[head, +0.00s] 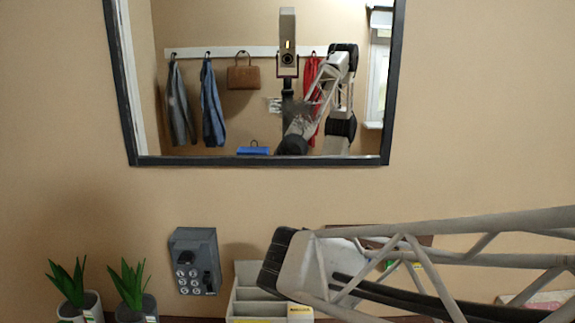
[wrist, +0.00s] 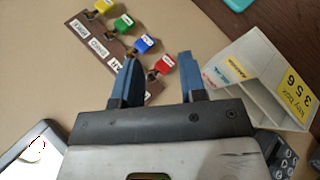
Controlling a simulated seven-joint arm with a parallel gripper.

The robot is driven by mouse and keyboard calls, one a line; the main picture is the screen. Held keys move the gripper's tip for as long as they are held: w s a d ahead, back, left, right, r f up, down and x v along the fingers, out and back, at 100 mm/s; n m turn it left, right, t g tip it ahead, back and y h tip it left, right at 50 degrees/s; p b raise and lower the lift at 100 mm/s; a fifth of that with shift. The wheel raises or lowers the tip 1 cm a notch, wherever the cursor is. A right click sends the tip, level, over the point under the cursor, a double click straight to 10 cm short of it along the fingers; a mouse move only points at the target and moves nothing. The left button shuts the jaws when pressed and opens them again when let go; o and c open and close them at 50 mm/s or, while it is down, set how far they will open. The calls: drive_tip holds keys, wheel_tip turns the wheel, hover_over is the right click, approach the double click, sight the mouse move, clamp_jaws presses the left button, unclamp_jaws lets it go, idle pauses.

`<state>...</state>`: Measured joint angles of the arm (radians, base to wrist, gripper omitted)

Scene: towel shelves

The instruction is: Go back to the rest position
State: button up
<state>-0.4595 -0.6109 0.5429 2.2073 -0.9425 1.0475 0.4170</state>
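My gripper (wrist: 157,75) shows in the wrist view with its two blue fingers apart. I see nothing held between them. Behind the fingers is a brown key rack (wrist: 128,48) with labels. It carries a yellow key (wrist: 103,7), a green key (wrist: 123,23), a blue key (wrist: 144,42) and a red key (wrist: 164,66). The red key appears in the gap between the fingers, but looks to be beyond them, at the rack. In the head view my arm crosses the lower right, and the fingers are hidden.
A grey keypad box (head: 195,262) is on the wall. A white divided organizer (head: 245,275) is beside my arm; its yellow label reads "Key box 356" in the wrist view. Two potted plants (head: 68,290) (head: 133,290) stand at lower left. A framed mirror (head: 121,90) hangs above.

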drive_tip(key=s+d+m+g+y, duration=0.1)
drive_tip(key=s+d+m+y, duration=0.2)
drive_tip(key=s, duration=0.3)
drive_tip(key=s+d+r+m+g+y, duration=0.1)
drive_tip(key=s+d+m+g+y, duration=0.1)
drive_tip(key=s, duration=0.4)
drive_tip(key=shift+s+d+r+m+y, duration=0.35)
drive_tip(key=shift+d+m+y, duration=0.45)
drive_tip(key=shift+d+y, duration=0.4)
